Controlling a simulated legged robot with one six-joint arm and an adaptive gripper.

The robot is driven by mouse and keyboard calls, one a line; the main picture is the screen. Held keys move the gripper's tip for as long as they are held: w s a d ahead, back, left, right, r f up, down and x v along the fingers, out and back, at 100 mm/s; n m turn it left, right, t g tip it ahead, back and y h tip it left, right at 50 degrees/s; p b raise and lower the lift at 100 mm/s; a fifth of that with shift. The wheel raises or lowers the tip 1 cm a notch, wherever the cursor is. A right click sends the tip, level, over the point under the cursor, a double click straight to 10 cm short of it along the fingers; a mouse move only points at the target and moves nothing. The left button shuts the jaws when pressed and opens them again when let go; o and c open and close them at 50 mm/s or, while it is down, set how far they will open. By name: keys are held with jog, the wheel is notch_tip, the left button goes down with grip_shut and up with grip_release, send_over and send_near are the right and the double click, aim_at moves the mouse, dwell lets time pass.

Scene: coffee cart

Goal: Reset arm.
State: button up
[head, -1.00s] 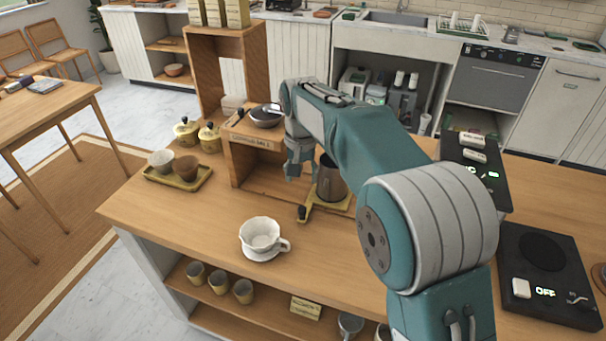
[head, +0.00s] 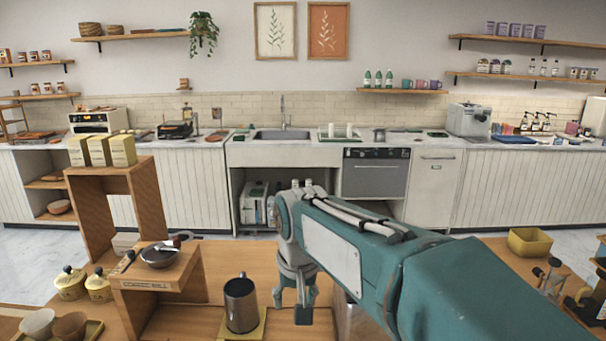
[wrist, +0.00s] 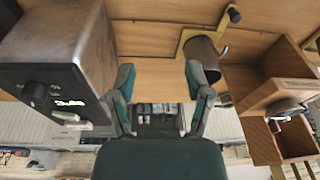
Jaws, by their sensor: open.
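My gripper (head: 292,300) hangs over the wooden cart to the right of a dark metal pitcher (head: 240,303). Its fingers point down, open, with nothing between them. In the wrist view, the two fingers of my gripper (wrist: 160,75) stand well apart over bare wood and a gap beyond. The pitcher also shows there (wrist: 202,58), on a yellow mat just beside the right finger. I cannot tell if they touch.
A wooden stand (head: 187,268) with a bowl (head: 160,256) on it is left of the pitcher. A grey and black appliance (wrist: 50,95) is close on the left in the wrist view. A yellow bin (head: 530,242) stands at the right.

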jog(key=s+d+f+m+t, duration=0.1)
jog(key=s+d+f+t, duration=0.2)
jog(key=s+d, duration=1.4)
jog(key=shift+s+f+m+t+h, duration=0.2)
jog(key=shift+s+m+t+h, duration=0.15)
jog(key=shift+s, duration=0.55)
